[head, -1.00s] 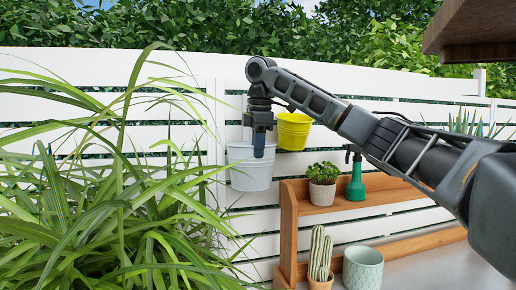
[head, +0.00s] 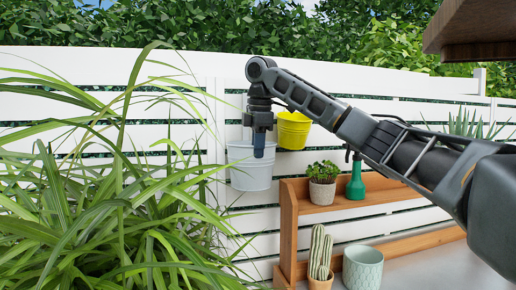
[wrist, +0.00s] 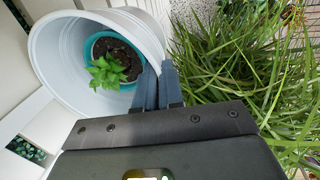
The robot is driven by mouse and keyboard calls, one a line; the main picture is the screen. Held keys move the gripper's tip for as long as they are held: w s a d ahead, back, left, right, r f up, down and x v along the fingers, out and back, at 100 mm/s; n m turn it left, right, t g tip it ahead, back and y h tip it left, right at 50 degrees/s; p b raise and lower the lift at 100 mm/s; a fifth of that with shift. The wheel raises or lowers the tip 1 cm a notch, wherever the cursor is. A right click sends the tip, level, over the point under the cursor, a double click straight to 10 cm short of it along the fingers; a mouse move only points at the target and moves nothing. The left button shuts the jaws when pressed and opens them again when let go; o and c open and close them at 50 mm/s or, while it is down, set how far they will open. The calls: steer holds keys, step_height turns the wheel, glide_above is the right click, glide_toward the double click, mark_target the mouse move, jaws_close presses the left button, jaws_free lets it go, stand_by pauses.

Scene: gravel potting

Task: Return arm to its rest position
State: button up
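My gripper (head: 260,145) points down at the near rim of a white bucket (head: 250,175) by the slatted fence. In the wrist view, the two blue fingers of my gripper (wrist: 160,75) stand close together at the edge of the bucket (wrist: 60,45). A narrow gap shows between them; whether the rim is between or touched is hidden. Inside the bucket sit a teal pot (wrist: 91,45) with dark soil and a small green plant (wrist: 107,72). My arm reaches in from the right, over the shelf.
A yellow pot (head: 293,130) hangs beside the bucket. A wooden shelf (head: 345,208) holds a potted plant (head: 322,183) and a green spray bottle (head: 356,180). Long-leaved grass (head: 110,190) fills the left, close to the bucket. A cactus (head: 320,252) and pale pot (head: 362,268) stand low. A brown overhang (head: 475,32) is upper right.

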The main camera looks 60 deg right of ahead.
steer(key=o, duration=0.5)
steer(key=shift+o, duration=0.6)
steer(key=o, duration=0.4)
steer(key=shift+r, duration=0.15)
steer(key=shift+s+r, duration=0.1)
steer(key=shift+r, duration=0.25)
steer(key=shift+a+r, duration=0.1)
steer(key=shift+r, duration=0.2)
steer(key=shift+r, duration=0.4)
steer(key=shift+s+a+r, duration=0.1)
steer(key=shift+a+r, duration=0.05)
steer(key=shift+r, duration=0.6)
steer(key=shift+s+a+r, duration=0.1)
steer(key=shift+r, duration=0.65)
steer(key=shift+s+a+r, duration=0.1)
steer(key=shift+a+r, duration=0.05)
steer(key=shift+r, duration=0.6)
